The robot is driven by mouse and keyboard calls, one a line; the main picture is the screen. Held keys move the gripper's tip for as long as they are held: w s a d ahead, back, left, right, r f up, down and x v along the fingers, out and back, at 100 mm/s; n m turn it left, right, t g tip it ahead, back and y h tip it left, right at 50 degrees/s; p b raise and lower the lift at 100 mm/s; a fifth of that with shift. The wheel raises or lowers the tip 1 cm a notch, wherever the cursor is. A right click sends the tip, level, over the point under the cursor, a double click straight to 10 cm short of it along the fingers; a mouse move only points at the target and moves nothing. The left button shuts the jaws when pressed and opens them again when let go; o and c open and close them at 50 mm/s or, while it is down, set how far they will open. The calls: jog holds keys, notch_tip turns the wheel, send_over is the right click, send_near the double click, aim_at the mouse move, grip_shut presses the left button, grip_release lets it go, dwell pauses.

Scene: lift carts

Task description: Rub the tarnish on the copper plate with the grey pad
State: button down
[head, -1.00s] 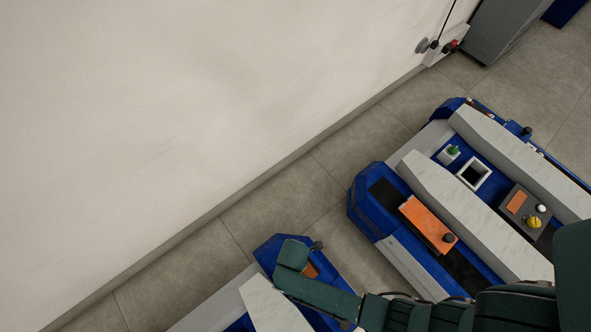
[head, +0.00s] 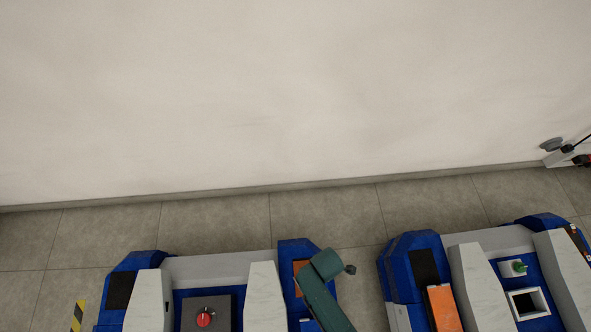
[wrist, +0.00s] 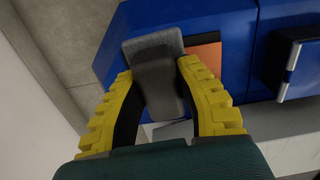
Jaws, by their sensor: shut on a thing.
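In the wrist view my gripper (wrist: 155,72) has its yellow fingers shut on the grey pad (wrist: 153,44), which has a wide flat head and a narrower grip. An orange-brown plate (wrist: 206,56), which looks like the copper plate, lies in the blue surface just right of the pad, partly hidden by the pad and a finger. I cannot tell whether the pad touches it. In the head view a sliver of the plate (head: 298,268) shows beside my green arm; gripper and pad are hidden there. I cannot make out tarnish.
The left cart carries a grey box with a red knob (head: 204,319). Another blue cart (head: 396,273) stands to the right with an orange slab (head: 443,309), a green-topped item (head: 517,267) and a white square frame (head: 526,303). A bare wall (head: 270,90) runs behind.

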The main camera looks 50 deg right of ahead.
jog(key=shift+r+p, duration=1.45)
jog(key=shift+r, duration=0.2)
